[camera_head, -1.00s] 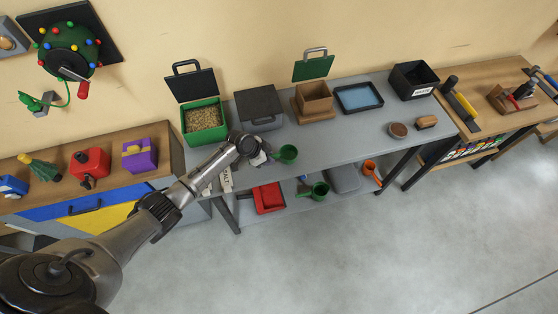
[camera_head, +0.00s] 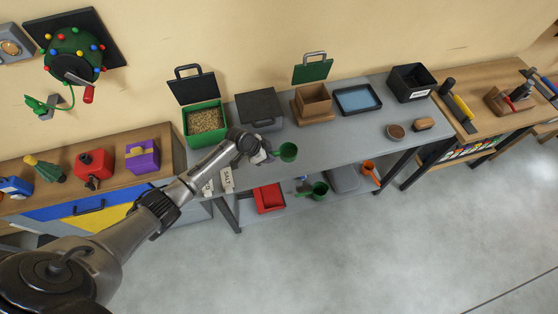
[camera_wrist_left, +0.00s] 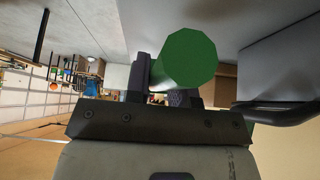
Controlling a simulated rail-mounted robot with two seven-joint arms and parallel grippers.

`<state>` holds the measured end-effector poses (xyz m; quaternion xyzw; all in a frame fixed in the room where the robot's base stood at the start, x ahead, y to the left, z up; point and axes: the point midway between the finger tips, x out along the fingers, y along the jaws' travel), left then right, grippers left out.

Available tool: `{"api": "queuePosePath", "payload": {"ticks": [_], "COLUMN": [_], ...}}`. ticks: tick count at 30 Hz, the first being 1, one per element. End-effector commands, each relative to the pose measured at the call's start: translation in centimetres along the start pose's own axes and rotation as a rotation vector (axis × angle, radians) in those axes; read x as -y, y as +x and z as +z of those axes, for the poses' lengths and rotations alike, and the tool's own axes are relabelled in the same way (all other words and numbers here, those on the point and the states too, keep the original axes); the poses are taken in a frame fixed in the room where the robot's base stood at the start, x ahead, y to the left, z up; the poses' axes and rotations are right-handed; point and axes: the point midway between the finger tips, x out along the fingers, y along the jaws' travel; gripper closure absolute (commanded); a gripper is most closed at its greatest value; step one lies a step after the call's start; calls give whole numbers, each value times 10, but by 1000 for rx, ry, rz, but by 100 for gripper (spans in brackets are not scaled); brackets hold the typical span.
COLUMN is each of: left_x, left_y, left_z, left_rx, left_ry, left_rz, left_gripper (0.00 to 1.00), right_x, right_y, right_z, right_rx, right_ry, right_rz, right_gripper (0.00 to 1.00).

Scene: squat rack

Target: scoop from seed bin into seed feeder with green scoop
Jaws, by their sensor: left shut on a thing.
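The green scoop (camera_head: 288,152) is held over the grey bench, near its front edge; it also shows in the left wrist view (camera_wrist_left: 187,58), its round green end towards the camera. My left gripper (camera_head: 267,154) is shut on its handle, fingers on both sides (camera_wrist_left: 160,85). The green seed bin (camera_head: 207,138), full of tan seed (camera_head: 206,120), stands with its black lid up, behind and left of the gripper. A wooden box with a raised green lid (camera_head: 313,105), seemingly the seed feeder, stands at the back, right of the scoop. My right gripper is not in view.
A closed grey box (camera_head: 259,108) stands between bin and wooden box. Another green scoop (camera_head: 319,190) and a red tray (camera_head: 268,198) are on the lower shelf. The bench front-centre is clear.

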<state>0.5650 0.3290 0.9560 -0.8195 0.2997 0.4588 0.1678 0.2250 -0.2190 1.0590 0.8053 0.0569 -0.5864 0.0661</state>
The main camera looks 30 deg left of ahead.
Motion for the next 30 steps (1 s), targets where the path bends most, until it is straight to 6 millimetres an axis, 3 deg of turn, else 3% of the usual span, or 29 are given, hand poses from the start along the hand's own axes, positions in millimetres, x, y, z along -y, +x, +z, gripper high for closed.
{"api": "queuePosePath", "payload": {"ticks": [13, 30], "left_x": [0, 5], "left_y": [-24, -30], "left_z": [-15, -24], "left_rx": [-1, -4], "left_ry": [0, -44], "left_rz": [0, -27], "left_gripper": [100, 100], "right_x": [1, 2], "right_y": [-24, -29], "right_z": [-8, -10], "right_rx": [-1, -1], "right_ry": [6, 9], "right_rz": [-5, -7], "right_gripper": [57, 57]}}
